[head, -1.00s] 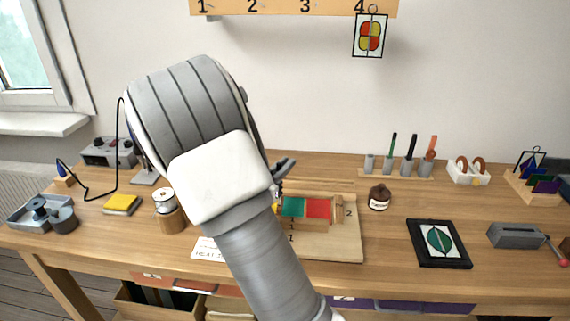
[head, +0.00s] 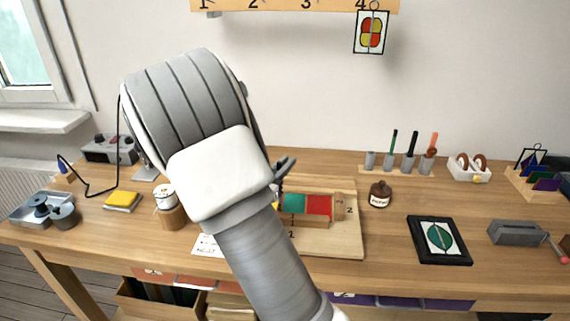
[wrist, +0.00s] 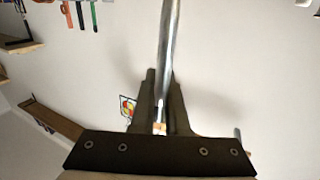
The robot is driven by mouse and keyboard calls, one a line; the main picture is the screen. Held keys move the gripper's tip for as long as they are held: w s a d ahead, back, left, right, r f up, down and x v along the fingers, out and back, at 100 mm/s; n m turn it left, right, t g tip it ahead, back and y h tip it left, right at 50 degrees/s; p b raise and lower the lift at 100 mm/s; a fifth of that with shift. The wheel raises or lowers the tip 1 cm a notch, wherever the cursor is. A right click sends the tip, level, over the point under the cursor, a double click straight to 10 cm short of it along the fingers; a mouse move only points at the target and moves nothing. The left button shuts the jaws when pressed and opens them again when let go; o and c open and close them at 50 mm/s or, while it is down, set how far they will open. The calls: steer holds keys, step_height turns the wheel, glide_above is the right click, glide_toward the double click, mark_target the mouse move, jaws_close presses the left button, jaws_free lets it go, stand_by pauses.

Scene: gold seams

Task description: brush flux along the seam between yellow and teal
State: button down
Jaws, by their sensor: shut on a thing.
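My gripper (wrist: 160,110) is shut on a slim metal-handled tool, seemingly the flux brush (wrist: 168,40), in the wrist view. In the head view my arm hides most of the gripper; only a dark part (head: 285,166) shows past it, above the work board. A teal piece (head: 293,203) and a red piece (head: 319,205) lie side by side in a wooden jig on the board (head: 340,240). Only a sliver of yellow (head: 276,206) shows left of teal. The yellow-teal seam and the brush's bristles are hidden or too small to tell.
A brown flux jar (head: 380,194) stands right of the board. A black-framed leaf panel (head: 439,240) lies further right. Tool holders (head: 408,162) stand at the back. A solder spool (head: 165,197) and a yellow sponge (head: 122,201) are at left. Table between jar and panel is clear.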

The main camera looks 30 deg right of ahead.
step_height(320, 180, up, 6)
steer(key=p, duration=0.4)
steer(key=shift+p, duration=0.35)
stand_by(0.5)
steer(key=w+a+r+n+t+y+p, duration=0.1)
steer(key=w+a+n+t+y+p, duration=0.1)
steer(key=w+a+n+t+y, duration=0.2)
steer(key=w+a+r+n+t+y+p, duration=0.2)
steer(key=a+n+y, duration=0.5)
steer(key=a+y, duration=0.4)
steer(key=shift+w+a+r+t+p, duration=0.2)
steer(key=shift+w+a+t+p, duration=0.65)
steer(key=shift+t, duration=0.25)
